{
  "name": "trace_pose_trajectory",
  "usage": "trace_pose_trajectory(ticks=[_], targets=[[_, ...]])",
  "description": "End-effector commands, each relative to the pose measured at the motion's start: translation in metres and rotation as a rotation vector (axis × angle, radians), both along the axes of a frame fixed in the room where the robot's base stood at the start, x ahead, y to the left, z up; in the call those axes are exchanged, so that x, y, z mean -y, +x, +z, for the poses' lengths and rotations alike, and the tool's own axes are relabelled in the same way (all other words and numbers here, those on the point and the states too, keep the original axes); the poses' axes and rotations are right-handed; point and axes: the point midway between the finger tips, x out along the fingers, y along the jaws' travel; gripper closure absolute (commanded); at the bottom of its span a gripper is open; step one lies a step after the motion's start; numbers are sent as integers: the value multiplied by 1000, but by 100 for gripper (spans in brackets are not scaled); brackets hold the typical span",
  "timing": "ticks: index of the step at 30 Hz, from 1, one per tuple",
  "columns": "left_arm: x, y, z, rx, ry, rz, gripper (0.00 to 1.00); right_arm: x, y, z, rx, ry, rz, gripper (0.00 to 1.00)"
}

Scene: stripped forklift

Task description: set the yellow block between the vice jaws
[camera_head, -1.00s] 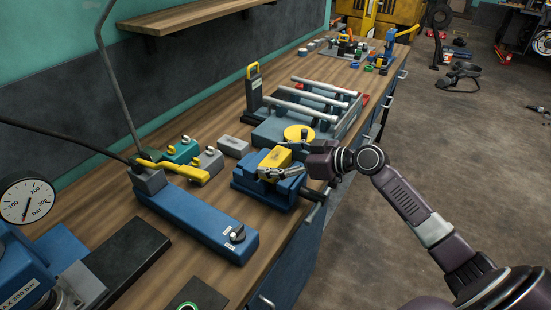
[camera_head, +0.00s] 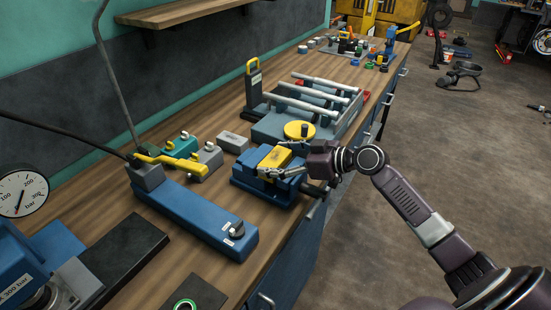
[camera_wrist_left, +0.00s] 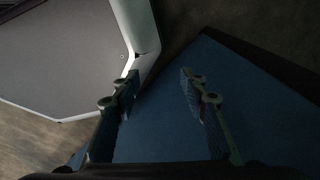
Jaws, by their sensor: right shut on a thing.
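The yellow block (camera_head: 275,158) is at the blue vice (camera_head: 262,186) near the front edge of the workbench. It sits at the top of the vice, in the jaw area; the fingers partly cover it, so I cannot tell how deep it is between the jaws. My right gripper (camera_head: 276,171) reaches in from the right, low over the vice, shut on the yellow block. My left gripper shows only in the left wrist view (camera_wrist_left: 158,85), where its two fingers stand apart with nothing between them.
A blue base with a yellow-handled lever (camera_head: 172,164) stands left of the vice. Grey and teal blocks with rings lie behind it (camera_head: 206,160). A gauge (camera_head: 20,193) is at the far left.

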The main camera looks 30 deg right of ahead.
Motion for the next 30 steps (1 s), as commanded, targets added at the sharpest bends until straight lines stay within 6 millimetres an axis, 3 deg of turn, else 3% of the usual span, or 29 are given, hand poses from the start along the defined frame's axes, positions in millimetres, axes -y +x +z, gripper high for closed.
trace_pose_trajectory(ticks=[3,4,9,30], targets=[[0,0,0,0,0,0,60,0,1,4,6,1,-1,69],[0,0,1,0,0,0,60,0,1,4,6,1,-1,22],[0,0,0,0,0,0,60,0,1,3,4,1,-1,3],[-1,0,4,0,1,1,60,0,0,5,1,-1,0,0]])
